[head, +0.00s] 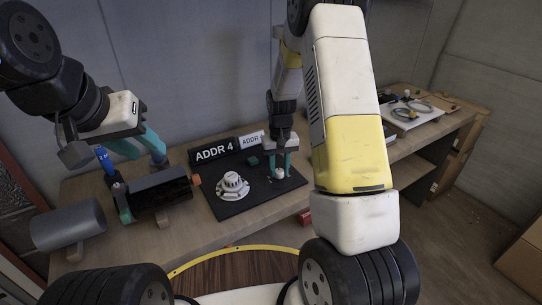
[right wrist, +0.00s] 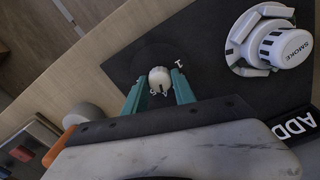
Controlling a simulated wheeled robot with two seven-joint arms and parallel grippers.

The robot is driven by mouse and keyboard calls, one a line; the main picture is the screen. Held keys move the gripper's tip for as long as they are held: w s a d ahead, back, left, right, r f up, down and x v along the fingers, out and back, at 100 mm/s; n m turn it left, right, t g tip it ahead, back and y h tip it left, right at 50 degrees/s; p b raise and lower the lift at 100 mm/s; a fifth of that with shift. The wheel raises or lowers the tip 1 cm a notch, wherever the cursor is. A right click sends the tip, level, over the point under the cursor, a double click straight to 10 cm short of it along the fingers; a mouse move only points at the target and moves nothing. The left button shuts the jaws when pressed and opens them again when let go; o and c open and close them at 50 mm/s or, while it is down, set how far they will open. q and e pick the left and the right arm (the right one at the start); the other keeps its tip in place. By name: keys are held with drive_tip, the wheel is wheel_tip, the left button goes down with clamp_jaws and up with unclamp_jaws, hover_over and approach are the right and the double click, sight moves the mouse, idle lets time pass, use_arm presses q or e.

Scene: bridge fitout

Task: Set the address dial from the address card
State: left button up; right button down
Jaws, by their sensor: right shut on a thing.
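The black address card (head: 214,150) reads "ADDR 4" and stands at the back of a black board (head: 240,208); part of its lettering shows in the right wrist view (right wrist: 296,123). The address dial is a small white knob (right wrist: 160,80) with a dark pointer mark; a "1" is printed on the board beside it. My right gripper (head: 279,168) points down at the board, its teal fingers shut on the knob, one on each side. My left gripper (head: 142,148) is open and empty, above the left part of the bench.
A white smoke detector (head: 232,186), marked "SMOKE", sits on the board left of the dial. A second, lighter "ADDR" card (head: 251,140) stands behind. A black cylinder (head: 160,194), grey cylinder (head: 68,224) and blue-handled object (head: 104,160) are at left. A white tray (head: 412,114) is at far right.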

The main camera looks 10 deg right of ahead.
sight(279, 170)
drive_tip(key=shift+w, duration=0.1)
drive_tip(key=c, duration=1)
unclamp_jaws()
wheel_tip(279, 170, up, 8)
drive_tip(key=shift+f, duration=0.1)
